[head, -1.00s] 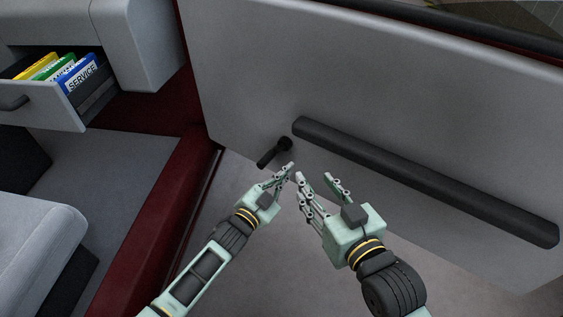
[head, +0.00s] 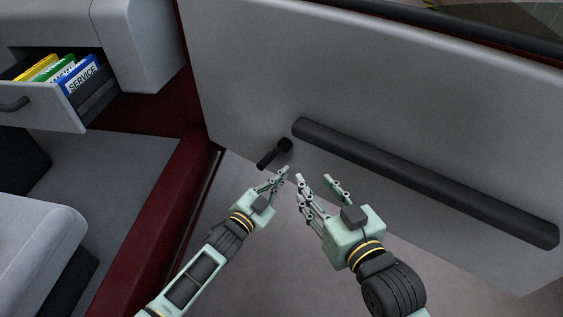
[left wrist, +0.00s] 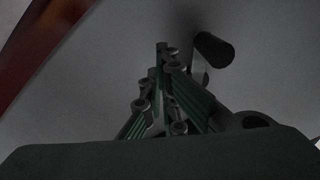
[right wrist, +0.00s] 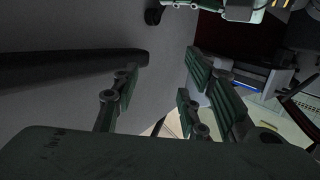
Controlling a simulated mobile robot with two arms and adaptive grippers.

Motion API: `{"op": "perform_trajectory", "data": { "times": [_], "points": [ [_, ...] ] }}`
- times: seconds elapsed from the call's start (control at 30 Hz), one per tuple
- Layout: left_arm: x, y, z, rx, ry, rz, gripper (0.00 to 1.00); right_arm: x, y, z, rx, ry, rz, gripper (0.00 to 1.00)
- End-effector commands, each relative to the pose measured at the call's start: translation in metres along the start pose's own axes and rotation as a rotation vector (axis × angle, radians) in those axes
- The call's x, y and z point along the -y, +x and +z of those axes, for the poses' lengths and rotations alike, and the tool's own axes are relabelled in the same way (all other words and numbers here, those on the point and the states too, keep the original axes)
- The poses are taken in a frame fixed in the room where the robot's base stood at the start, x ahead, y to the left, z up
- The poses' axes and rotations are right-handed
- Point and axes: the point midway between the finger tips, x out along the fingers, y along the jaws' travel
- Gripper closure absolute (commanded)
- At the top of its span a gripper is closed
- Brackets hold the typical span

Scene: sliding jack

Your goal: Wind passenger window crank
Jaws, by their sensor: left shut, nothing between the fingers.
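The black window crank (head: 274,154) sits on the grey door panel (head: 400,90), left of the long black armrest. Its arm slants down-left from the hub. In the left wrist view the crank's knob (left wrist: 213,48) points toward the camera, just right of my fingertips. My left gripper (head: 282,173) is shut and empty, its tips just below and right of the crank, with no clear contact. My right gripper (head: 313,178) is open and empty, beside the left one and below the armrest. In the right wrist view the crank (right wrist: 153,15) shows at the top.
The long black armrest (head: 420,180) runs along the door, close above my right gripper. At left are an open glovebox drawer (head: 45,105) with coloured folders, a dark red door sill (head: 150,220) and a grey seat (head: 35,235). The floor below the door is clear.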

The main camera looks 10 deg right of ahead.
Motion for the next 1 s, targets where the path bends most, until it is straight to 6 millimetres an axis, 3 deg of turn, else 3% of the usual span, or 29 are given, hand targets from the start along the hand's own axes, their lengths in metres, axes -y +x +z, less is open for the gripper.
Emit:
{"op": "perform_trajectory", "data": {
  "times": [0.47,1.0],
  "points": [
    [0.001,-0.022,-0.001,0.000,0.001,0.000,1.00,-0.009,-0.023,0.066,0.339,-0.001,0.020,0.60],
    [0.001,-0.047,-0.001,0.000,0.000,0.000,1.00,-0.018,-0.075,0.127,0.698,0.004,0.042,0.60]
  ]
}}
